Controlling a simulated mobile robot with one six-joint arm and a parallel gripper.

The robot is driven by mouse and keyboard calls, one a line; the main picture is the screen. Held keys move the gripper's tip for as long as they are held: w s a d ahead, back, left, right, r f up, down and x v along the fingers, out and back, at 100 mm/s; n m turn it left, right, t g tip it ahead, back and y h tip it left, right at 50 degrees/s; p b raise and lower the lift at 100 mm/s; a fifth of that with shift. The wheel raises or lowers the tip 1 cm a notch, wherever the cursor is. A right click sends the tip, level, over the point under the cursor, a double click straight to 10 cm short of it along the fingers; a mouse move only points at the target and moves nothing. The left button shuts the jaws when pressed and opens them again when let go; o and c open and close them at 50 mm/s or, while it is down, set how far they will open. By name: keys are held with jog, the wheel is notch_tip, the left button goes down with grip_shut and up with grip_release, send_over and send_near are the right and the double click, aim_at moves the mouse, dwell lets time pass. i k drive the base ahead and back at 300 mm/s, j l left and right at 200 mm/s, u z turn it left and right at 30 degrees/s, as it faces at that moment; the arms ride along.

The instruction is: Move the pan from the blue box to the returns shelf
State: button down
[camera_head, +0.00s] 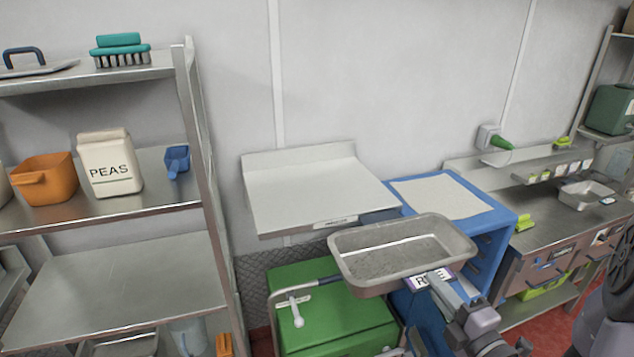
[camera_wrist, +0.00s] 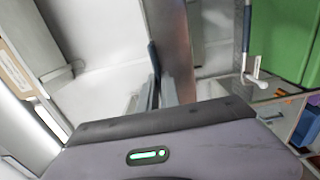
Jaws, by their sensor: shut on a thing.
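The pan (camera_head: 360,275) is a grey rectangular metal tin, held in the air with its open side up, roughly level. It has a small label on its near right side. My gripper (camera_head: 436,284) is shut on the pan's near right wall; in the wrist view the fingers (camera_wrist: 155,88) show partly. The blue box (camera_head: 497,212) stands behind and right of the pan, with a pale sheet on top. A white wall shelf (camera_head: 310,185), likely the returns shelf, is behind and left of the pan. It is empty; its front label is too small to read.
A green cabinet (camera_head: 345,322) with a grey handle stands below the white shelf. A metal rack (camera_head: 110,285) at left holds an orange tub, a PEAS container and a teal brush. A steel counter (camera_head: 545,235) with another tin (camera_head: 585,195) is at right.

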aim_at(318, 192)
jog(key=i+j, duration=0.25)
jog(key=i, duration=0.25)
jog(key=i+j, duration=0.2)
jog(key=i, duration=0.25)
